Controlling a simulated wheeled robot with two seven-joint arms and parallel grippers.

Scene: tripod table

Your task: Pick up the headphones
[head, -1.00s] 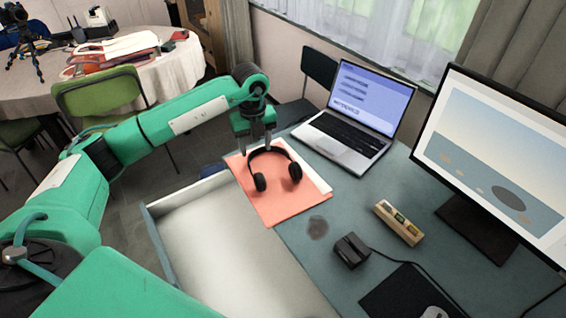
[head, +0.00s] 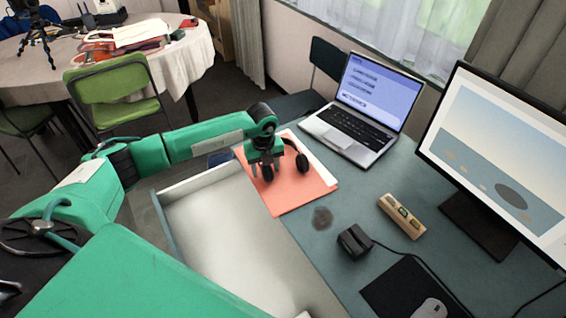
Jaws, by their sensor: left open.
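The black headphones (head: 301,160) lie on a salmon-pink folder (head: 298,197) on the desk. Part of the headband and one ear cup are behind or beside my left gripper (head: 268,175). The gripper points down over the left part of the headphones, at the left ear cup. It is open. I cannot tell whether its fingers stand around the ear cup or touch it. My right gripper is not in view.
An open laptop (head: 352,131) stands behind the folder. A monitor (head: 500,150), a wooden block with vials (head: 402,215), a black box (head: 354,241) and a mouse (head: 431,309) are to the right. An open white drawer (head: 235,240) juts out below the folder.

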